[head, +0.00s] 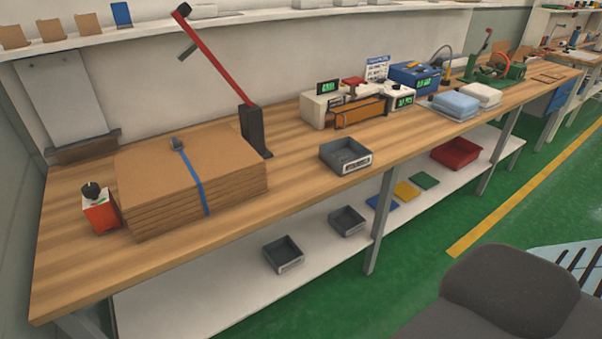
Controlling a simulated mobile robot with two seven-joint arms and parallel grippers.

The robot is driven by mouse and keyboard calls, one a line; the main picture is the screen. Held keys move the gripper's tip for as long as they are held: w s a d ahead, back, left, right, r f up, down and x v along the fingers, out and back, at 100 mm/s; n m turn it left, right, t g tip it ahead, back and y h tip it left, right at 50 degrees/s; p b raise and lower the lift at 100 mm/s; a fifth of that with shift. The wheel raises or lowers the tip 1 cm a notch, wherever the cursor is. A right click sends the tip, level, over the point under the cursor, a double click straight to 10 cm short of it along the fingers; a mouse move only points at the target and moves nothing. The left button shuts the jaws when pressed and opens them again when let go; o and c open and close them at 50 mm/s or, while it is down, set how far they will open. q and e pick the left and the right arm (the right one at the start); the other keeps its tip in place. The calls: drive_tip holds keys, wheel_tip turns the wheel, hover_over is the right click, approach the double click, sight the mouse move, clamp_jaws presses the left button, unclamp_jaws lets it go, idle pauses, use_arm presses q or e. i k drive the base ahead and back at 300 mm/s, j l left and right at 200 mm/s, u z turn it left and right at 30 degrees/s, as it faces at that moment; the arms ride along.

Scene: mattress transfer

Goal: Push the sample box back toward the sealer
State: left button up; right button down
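A grey open box (345,156) with a white label on its front stands on the wooden workbench, close to the front edge; it looks like the sample box. Behind it, apart from it, stands a white and orange machine (359,113), which may be the sealer. A bare strip of bench lies between the two. Neither of my grippers shows in the head view.
A strapped cardboard stack (155,190) and a red-handled lever tool (252,132) stand left of the box. A blue device (414,77) and folded cloths (455,105) stand right. Grey bins (283,254) lie on the lower shelf. A dark grey rounded shape fills the lower right.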

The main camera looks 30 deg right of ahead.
sight(345, 155)
drive_tip(key=i+l, duration=0.2)
drive_tip(key=i, duration=0.3)
drive_tip(key=i+l+z, duration=0.1)
drive_tip(key=i+l, duration=0.15)
drive_tip(key=i, duration=0.25)
drive_tip(key=z, duration=1.4)
